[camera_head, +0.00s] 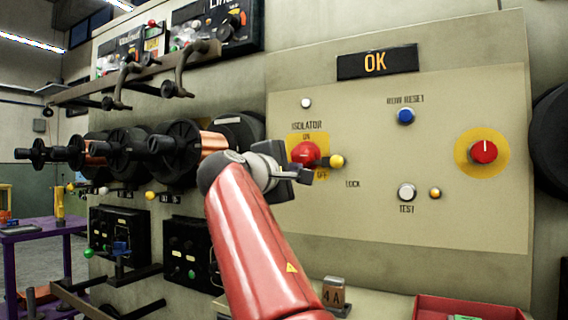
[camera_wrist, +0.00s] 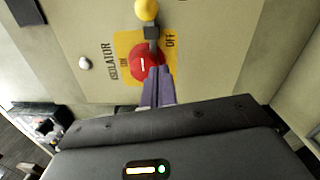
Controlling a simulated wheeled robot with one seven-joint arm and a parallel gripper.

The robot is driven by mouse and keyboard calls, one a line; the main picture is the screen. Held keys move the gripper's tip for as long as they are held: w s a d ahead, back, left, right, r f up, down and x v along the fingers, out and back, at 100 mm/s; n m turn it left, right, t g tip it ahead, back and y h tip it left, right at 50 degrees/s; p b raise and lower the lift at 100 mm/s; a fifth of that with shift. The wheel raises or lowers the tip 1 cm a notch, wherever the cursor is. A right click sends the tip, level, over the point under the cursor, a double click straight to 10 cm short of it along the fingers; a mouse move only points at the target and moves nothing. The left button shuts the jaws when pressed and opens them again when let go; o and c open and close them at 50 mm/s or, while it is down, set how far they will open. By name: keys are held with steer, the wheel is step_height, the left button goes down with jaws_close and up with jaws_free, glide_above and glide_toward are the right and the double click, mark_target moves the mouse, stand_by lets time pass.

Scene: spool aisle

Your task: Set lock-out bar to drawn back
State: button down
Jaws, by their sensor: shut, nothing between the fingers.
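The lock-out bar is a short grey bar (camera_wrist: 152,33) with a yellow ball knob (camera_head: 337,161) at its end, on the panel above the word LOCK. In the wrist view its yellow knob (camera_wrist: 146,10) is at the top edge, and the bar reaches to the red isolator knob (camera_wrist: 142,64). The red isolator knob (camera_head: 305,153) sits on a yellow plate marked ON and OFF, left of the yellow knob. My gripper (camera_head: 308,176) is shut and empty in front of the panel. Its fingertips (camera_wrist: 160,72) overlap the red knob's edge in the wrist view; I cannot tell if they touch.
The panel also carries a blue row reset button (camera_head: 405,116), a white test button (camera_head: 407,191), a red knob on a yellow disc (camera_head: 484,151) and an OK display (camera_head: 377,62). Spools on spindles (camera_head: 172,150) stick out at left. A red tray (camera_head: 468,307) is below right.

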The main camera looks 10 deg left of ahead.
steer(key=d, duration=0.1)
steer(key=w+d, duration=0.1)
steer(key=d, duration=0.1)
steer(key=w+d+r, duration=0.1)
steer(key=d, duration=0.1)
steer(key=shift+w, duration=0.1)
steer(key=d+b, duration=0.1)
steer(key=s+d+b, duration=0.1)
steer(key=d, duration=0.1)
steer(key=s+d+b, duration=0.1)
steer(key=d, duration=0.1)
steer(key=shift+d, duration=0.15)
stand_by(0.3)
